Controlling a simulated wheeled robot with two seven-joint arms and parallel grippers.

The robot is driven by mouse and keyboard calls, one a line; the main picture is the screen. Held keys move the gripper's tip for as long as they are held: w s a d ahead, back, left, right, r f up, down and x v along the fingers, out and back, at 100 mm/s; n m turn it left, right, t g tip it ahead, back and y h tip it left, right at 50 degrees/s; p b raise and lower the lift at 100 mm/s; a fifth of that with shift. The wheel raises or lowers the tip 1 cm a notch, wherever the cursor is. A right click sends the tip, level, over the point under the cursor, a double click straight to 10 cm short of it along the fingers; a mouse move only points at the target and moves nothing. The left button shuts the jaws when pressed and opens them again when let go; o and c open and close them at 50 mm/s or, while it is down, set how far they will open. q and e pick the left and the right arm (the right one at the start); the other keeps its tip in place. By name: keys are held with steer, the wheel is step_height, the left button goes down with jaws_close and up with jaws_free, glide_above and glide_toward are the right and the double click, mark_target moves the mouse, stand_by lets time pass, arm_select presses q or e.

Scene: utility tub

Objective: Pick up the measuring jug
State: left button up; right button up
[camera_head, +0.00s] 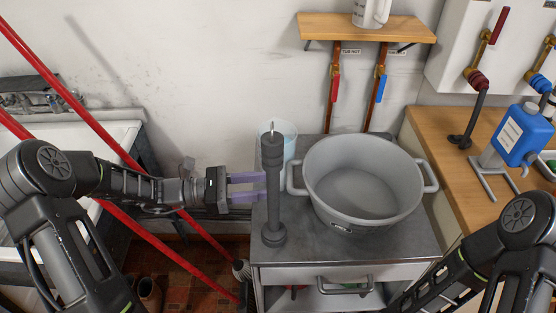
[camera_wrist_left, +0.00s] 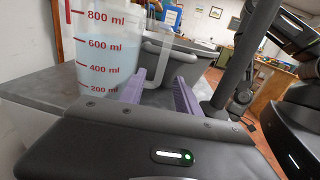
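The measuring jug (camera_head: 288,132) is clear with a bluish tint and stands on the grey cart top, partly hidden behind a dark post in the head view. In the left wrist view the jug (camera_wrist_left: 108,48) shows red millilitre marks, and its pale handle (camera_wrist_left: 158,62) faces right. My left gripper (camera_head: 247,187) has two purple fingers, apart with nothing held, at the cart's left edge in front of the jug. In the left wrist view the handle appears beyond and between the fingertips (camera_wrist_left: 158,85); contact is not evident. My right arm enters at lower right, its gripper out of view.
A dark upright post (camera_head: 272,195) stands on the cart (camera_head: 390,250) close to my left fingertips. A large grey tub (camera_head: 335,205) fills much of the cart top. A white jug (camera_head: 371,12) sits on the wall shelf (camera_head: 325,27). Red bars cross at left.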

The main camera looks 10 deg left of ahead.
mark_target(282, 187)
arm_select(q)
steer(key=shift+p+x, duration=0.5)
steer(key=shift+x, duration=2.1)
steer(key=shift+r, duration=0.15)
jaws_close()
steer(key=shift+r, duration=0.1)
